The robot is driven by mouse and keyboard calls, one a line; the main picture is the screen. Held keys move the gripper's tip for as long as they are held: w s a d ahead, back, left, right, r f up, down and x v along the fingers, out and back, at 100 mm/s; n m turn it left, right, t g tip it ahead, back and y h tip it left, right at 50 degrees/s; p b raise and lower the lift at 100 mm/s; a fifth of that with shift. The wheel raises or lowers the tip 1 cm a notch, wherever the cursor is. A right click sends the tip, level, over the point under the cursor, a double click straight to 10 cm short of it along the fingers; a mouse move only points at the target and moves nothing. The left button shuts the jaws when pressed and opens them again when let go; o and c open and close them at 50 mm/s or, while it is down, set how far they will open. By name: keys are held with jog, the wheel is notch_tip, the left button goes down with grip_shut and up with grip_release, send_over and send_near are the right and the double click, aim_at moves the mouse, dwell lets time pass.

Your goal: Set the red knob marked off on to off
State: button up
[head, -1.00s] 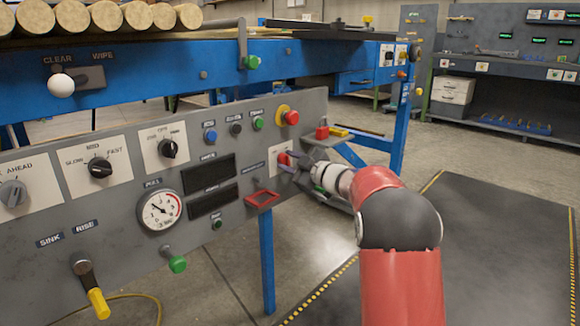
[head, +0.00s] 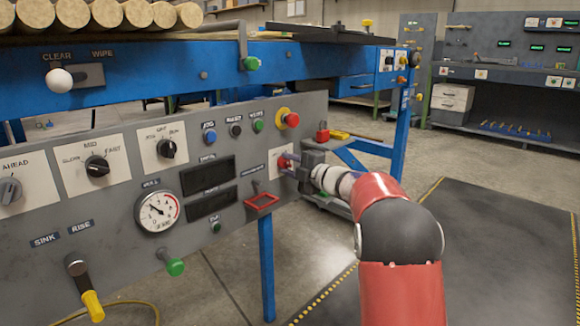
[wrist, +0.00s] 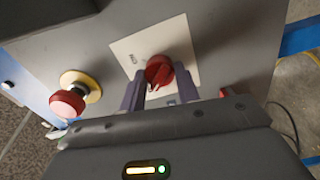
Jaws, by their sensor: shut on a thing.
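The red knob (wrist: 159,70) sits on a white plate (wrist: 128,49) on the grey panel. In the wrist view my gripper (wrist: 159,86) has a finger on each side of the knob and is shut on it. The plate carries small markings, too small to read. In the head view the red knob (head: 284,161) shows at the panel's right end, partly hidden by my gripper (head: 291,167).
A red emergency button on a yellow ring (wrist: 68,103) is beside the plate; it also shows in the head view (head: 291,120). Open floor with a dark mat (head: 480,240) lies to the right.

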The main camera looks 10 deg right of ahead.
jog(key=shift+f, duration=0.1)
dwell(0.3)
jog(key=o, duration=1)
jog(key=v, duration=0.7)
jog(key=shift+s+d, duration=0.2)
jog(key=shift+s, duration=0.15)
